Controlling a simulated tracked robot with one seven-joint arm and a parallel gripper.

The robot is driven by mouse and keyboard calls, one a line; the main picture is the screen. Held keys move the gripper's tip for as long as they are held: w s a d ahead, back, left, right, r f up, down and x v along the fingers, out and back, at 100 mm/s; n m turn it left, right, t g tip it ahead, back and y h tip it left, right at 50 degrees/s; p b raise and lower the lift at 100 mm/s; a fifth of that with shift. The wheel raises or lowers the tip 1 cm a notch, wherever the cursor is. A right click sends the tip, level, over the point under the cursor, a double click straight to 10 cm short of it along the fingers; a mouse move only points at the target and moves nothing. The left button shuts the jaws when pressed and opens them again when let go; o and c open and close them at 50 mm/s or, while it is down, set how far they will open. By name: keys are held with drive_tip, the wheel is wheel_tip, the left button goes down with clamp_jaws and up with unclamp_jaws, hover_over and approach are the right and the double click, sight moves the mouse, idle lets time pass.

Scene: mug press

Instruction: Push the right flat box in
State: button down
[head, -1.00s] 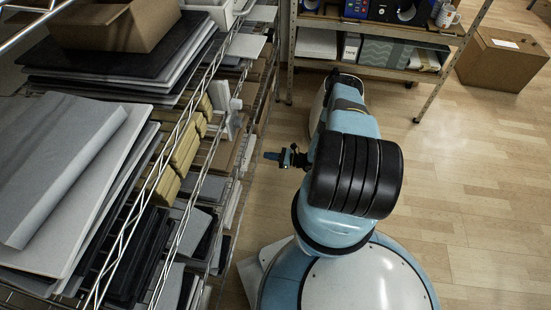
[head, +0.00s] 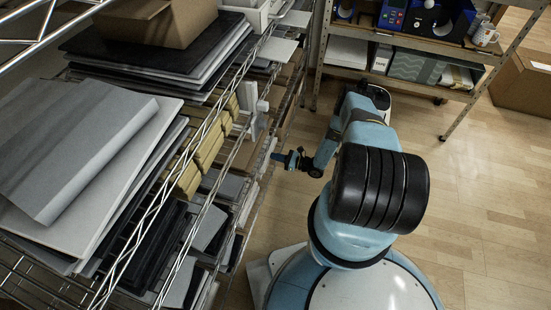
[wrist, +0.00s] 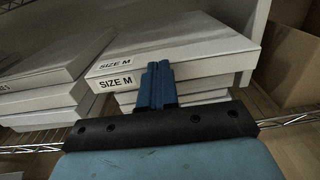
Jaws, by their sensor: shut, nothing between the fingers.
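In the wrist view, a right stack of flat white boxes lies on a wire shelf. Its upper box (wrist: 165,47) and the wide box below it (wrist: 193,76) carry SIZE M labels and jut out over smaller flat boxes (wrist: 190,97). A left stack of flat boxes (wrist: 45,90) lies beside it, with a gap between. My gripper (wrist: 157,68) is shut and empty, its blue fingers in front of the right stack's front faces. I cannot tell whether they touch. In the head view, my gripper (head: 276,157) is at the shelf's front edge.
The wire rack (head: 140,225) at left holds grey panels (head: 75,140) and yellowish blocks (head: 205,150). A brown carton (wrist: 285,60) stands right of the boxes in the wrist view. A second shelving unit (head: 400,42) stands at the back.

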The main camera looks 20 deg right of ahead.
drive_tip(key=x, duration=0.5)
drive_tip(key=v, duration=1.3)
drive_tip(key=shift+s+d, duration=0.2)
drive_tip(key=shift+d, duration=0.15)
